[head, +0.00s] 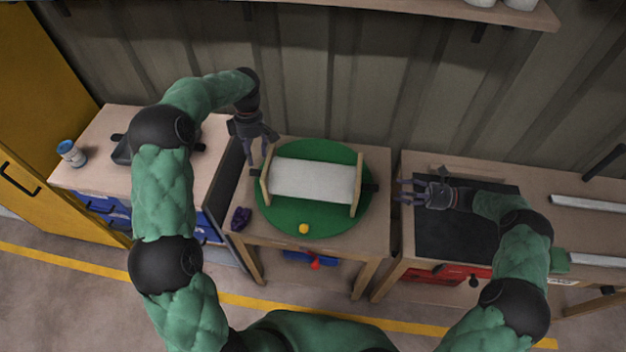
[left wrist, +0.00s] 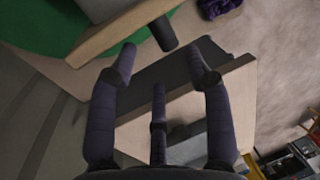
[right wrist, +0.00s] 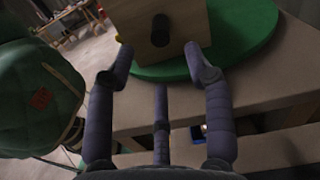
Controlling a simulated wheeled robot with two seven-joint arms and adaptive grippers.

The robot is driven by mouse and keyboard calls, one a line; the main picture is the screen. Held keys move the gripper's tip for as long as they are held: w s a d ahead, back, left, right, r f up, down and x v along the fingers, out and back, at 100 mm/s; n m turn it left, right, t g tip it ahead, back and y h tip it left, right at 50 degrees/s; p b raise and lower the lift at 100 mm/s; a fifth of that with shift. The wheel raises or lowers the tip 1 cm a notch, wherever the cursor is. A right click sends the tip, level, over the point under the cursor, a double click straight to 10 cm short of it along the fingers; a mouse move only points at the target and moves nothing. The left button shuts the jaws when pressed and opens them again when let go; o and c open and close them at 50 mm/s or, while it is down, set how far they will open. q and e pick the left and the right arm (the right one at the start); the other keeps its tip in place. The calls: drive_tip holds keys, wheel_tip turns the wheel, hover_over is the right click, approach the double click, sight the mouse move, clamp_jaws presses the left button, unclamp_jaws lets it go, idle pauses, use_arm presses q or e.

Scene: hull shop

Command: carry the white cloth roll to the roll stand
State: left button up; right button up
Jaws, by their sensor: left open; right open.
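The white cloth roll (head: 312,180) lies level between two wooden end plates, on a round green mat (head: 330,222) on the middle table. A dark core end sticks out past each plate. My left gripper (head: 258,158) is open, above and beside the left end plate; in the left wrist view the dark core end (left wrist: 163,33) is just beyond its open fingers (left wrist: 165,60). My right gripper (head: 402,192) is open, to the right of the right end plate; in the right wrist view the core end (right wrist: 160,30) shows ahead between its fingers. Both grippers are empty.
A yellow ball (head: 303,228) sits on the mat's front edge. A purple crumpled cloth (head: 240,218) lies at the table's left front corner. A left cabinet (head: 100,150) holds a jar (head: 70,152). A right bench carries a dark mat (head: 445,238). A ribbed wall stands behind.

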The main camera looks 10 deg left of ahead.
sight(256, 171)
use_arm(q)
drive_tip(key=f, duration=0.2)
drive_tip(key=s+f, duration=0.1)
drive_tip(key=f, duration=0.5)
drive_tip(key=shift+s+f, duration=0.15)
drive_tip(key=shift+s, duration=0.15)
use_arm(e)
drive_tip(key=a, duration=0.8)
drive_tip(key=shift+a, duration=0.2)
use_arm(q)
clamp_jaws()
use_arm(e)
clamp_jaws()
drive_tip(key=shift+r, duration=0.1)
